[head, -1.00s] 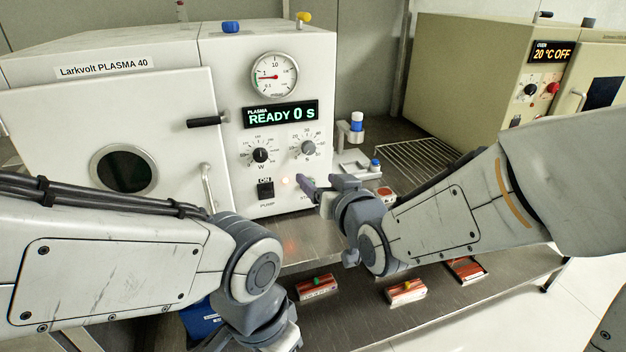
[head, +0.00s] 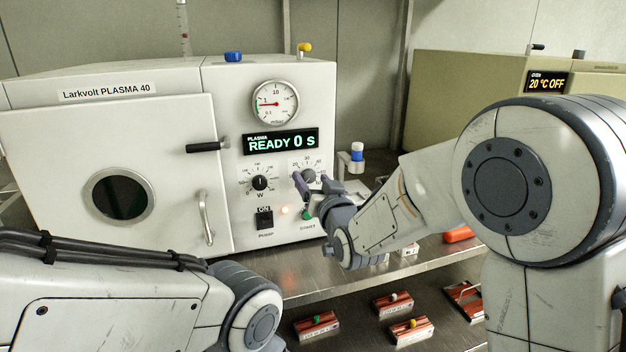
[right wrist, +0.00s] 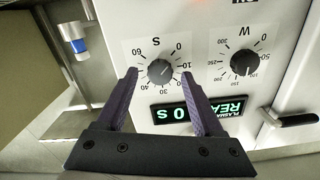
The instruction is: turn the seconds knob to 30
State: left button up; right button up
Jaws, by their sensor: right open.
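The seconds knob (head: 309,175) is a dark grey knob on the white plasma machine's front, right of the watts knob (head: 260,183). The display (head: 281,142) reads "READY 0 s". In the right wrist view the seconds knob (right wrist: 160,71) shows upside down, its dial marked up to 60; its exact pointer direction is hard to tell. My right gripper (right wrist: 159,76) is open, its purple fingers on either side of the knob with gaps between. In the head view my right gripper (head: 311,181) partly covers the dial. My left gripper is out of view.
The green start button (head: 307,214) and a pump switch (head: 264,217) lie below the knobs. Several red-brown trays (head: 411,330) lie on the lower shelf. The oven (head: 450,95) is at the back right.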

jog(key=shift+w, duration=0.2)
jog(key=shift+c, duration=0.3)
grip_shut()
jog(key=shift+f, duration=0.1)
